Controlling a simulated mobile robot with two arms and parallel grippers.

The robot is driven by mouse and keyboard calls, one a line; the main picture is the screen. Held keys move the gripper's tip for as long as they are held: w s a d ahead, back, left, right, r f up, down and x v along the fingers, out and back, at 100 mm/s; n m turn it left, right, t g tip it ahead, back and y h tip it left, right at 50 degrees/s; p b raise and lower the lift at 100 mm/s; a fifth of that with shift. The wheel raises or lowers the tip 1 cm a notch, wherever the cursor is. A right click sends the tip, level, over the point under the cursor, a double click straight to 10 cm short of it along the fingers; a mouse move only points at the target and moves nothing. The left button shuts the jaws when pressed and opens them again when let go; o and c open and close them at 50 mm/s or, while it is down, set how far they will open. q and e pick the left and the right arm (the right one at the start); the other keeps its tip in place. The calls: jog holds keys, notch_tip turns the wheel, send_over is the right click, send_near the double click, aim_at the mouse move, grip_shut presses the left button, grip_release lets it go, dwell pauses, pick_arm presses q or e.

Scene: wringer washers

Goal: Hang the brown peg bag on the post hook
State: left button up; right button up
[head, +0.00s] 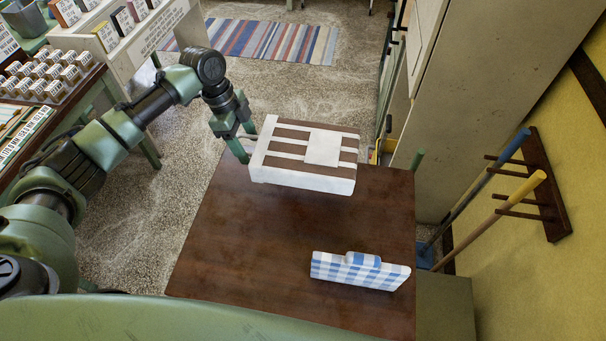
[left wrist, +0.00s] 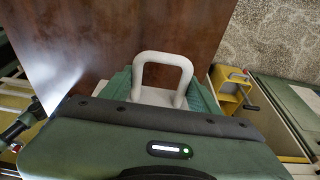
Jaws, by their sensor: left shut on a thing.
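The brown peg bag (head: 305,155) has brown and white stripes, a white patch and white edges. It shows at the middle of the head view, over the far part of the brown table. My left gripper (head: 246,146) is at its left end, shut on its handle. In the left wrist view the white handle loop (left wrist: 163,68) stands up between the green fingers. My right gripper is not in view.
A blue and white checked bag (head: 360,270) stands on the brown table (head: 240,255) at the front right. A dark wall rack (head: 546,195) with pegs and long handles is at the right. A cream cabinet (head: 455,110) stands behind. The table's left part is clear.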

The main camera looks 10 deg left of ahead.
pick_arm(q)
jog(key=d+p+v, duration=0.2)
jog(key=p+v, duration=0.1)
jog(key=v, duration=0.5)
jog(key=d+r+p+v, duration=0.1)
jog(key=p+v, duration=0.3)
jog(key=v, duration=0.5)
jog(key=shift+w+d+r, duration=0.2)
jog(key=shift+d, duration=0.35)
dwell(0.8)
